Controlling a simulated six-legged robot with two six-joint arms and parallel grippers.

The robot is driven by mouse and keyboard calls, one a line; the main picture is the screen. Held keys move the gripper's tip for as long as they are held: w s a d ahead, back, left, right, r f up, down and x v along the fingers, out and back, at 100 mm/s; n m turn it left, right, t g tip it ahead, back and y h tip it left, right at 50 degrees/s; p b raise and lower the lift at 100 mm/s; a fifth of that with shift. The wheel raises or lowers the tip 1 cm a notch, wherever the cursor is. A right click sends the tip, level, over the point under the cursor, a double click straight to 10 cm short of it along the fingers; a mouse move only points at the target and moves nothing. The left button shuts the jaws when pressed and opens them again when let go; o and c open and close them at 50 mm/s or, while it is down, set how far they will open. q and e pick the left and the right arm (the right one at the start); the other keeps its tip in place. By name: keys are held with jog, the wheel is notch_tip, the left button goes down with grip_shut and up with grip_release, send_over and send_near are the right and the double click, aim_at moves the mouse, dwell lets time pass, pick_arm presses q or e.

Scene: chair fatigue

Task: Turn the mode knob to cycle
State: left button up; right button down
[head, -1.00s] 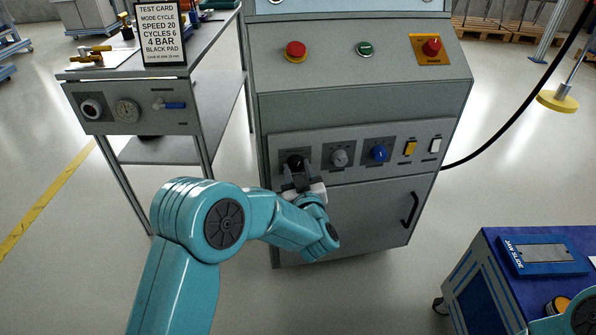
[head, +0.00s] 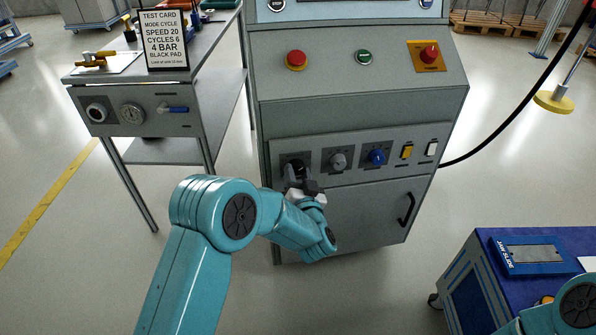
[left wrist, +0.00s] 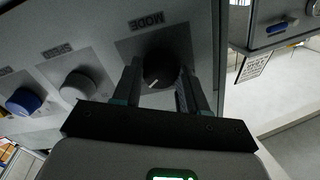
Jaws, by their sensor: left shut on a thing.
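The black mode knob (head: 294,166) sits at the left end of the control row on the grey machine. In the left wrist view the same knob (left wrist: 163,70) lies between my two fingers, beside the upside-down word MODE. My right gripper is out of view.
The grey speed knob (head: 338,160) and a blue knob (head: 377,156) are to the right of the mode knob, with yellow (head: 407,151) and white (head: 431,148) switches beyond. A test card (head: 165,40) on the side bench reads MODE CYCLE. A door handle (head: 406,208) is below.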

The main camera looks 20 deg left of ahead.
pick_arm(q)
jog(key=shift+m, duration=0.6)
jog(key=o, duration=1)
jog(key=shift+o, duration=0.2)
jog(key=p+v, duration=0.3)
jog(key=v, duration=1.3)
jog(key=shift+s, duration=0.2)
jog(key=shift+f, duration=0.1)
